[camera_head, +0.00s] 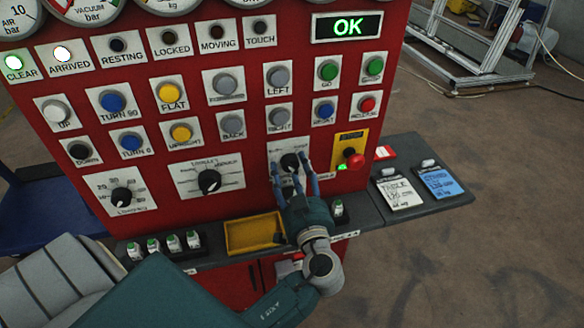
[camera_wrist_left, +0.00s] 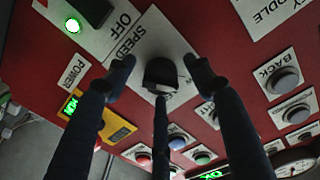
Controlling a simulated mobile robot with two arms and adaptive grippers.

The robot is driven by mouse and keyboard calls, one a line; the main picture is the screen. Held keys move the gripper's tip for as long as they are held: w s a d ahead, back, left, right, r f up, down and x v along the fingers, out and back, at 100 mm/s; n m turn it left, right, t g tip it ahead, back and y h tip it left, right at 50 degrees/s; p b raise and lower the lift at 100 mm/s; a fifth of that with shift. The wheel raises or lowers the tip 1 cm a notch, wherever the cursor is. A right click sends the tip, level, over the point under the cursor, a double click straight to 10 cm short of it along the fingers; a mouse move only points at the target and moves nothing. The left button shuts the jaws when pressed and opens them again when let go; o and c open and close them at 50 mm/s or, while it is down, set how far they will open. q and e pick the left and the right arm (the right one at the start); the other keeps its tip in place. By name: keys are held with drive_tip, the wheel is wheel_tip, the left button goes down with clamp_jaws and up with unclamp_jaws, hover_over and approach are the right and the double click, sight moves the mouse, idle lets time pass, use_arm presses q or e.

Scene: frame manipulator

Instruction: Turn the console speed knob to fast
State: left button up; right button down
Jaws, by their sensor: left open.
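The console speed knob (camera_head: 289,161) is a black knob on a white plate, low on the right of the red panel. In the left wrist view the knob (camera_wrist_left: 161,74) sits next to the word SPEED, with a small white mark on its lower part; its exact setting cannot be read. My left gripper (camera_head: 290,170) is in front of it with its fingers spread. In the left wrist view, its dark fingers (camera_wrist_left: 158,80) stand around the knob with visible gaps at the sides. Contact by the lower finger cannot be told. My right gripper is in neither view.
A red emergency button (camera_head: 355,160) on a yellow plate sits just right of the knob. Push buttons are above it, and another black knob (camera_head: 209,181) is to the left. A yellow tray (camera_head: 233,236) sits on the ledge below. A green OK display (camera_head: 347,26) is lit.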

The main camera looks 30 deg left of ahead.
use_arm(q)
drive_tip(key=c, duration=1.1)
drive_tip(key=shift+f, duration=0.1)
